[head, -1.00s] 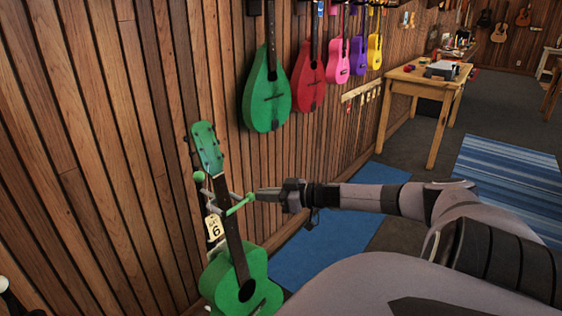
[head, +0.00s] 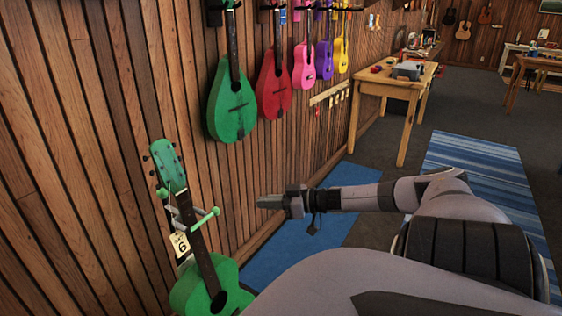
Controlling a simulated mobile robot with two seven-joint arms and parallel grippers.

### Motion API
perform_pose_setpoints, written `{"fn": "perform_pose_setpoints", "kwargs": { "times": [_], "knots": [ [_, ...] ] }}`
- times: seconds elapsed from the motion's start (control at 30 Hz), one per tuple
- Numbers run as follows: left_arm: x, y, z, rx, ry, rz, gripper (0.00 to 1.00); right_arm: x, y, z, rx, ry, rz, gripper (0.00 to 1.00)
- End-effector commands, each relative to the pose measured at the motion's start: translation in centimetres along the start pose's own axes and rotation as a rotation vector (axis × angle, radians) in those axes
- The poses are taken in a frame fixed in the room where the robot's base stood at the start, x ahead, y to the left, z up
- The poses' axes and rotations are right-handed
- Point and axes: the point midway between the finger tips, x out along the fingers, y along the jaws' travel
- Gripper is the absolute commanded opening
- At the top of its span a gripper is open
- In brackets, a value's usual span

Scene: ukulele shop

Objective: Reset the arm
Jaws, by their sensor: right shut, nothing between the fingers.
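My right gripper (head: 270,202) is shut and empty. It points left toward the wall and is apart from the green ukulele (head: 208,284). My right arm (head: 400,194) reaches in from the right side of the head view. The green ukulele hangs upright at the lower left, its neck between the prongs of a green-tipped wall hanger (head: 207,217). A tag (head: 180,244) with a 6 hangs by its neck. My left gripper is out of view.
More instruments hang along the wood wall: a green one (head: 231,107), a red one (head: 273,85), and pink, purple and yellow ones. A wooden table (head: 394,85) stands farther back. Blue rugs (head: 478,190) lie on open dark floor.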

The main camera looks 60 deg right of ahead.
Motion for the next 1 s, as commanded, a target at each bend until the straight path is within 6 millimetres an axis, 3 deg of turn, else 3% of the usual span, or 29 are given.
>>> {"fn": "perform_pose_setpoints", "kwargs": {
  "times": [0.3,0.7,0.77,0.87,1.0],
  "knots": [
    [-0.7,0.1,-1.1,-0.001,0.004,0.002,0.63,-3.1,0.8,-0.1,0.000,0.000,0.000,0.00],
    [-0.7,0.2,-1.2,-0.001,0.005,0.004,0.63,-3.4,0.6,0.3,0.002,-0.002,0.001,0.00],
    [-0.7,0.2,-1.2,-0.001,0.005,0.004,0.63,-3.2,-0.3,1.3,0.010,-0.010,0.003,0.00],
    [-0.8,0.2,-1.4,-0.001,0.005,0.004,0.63,-2.6,-3.0,4.6,0.030,-0.040,0.015,0.00],
    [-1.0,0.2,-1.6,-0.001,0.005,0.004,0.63,-1.4,-9.8,10.4,0.060,-0.108,0.037,0.00]
  ]
}}
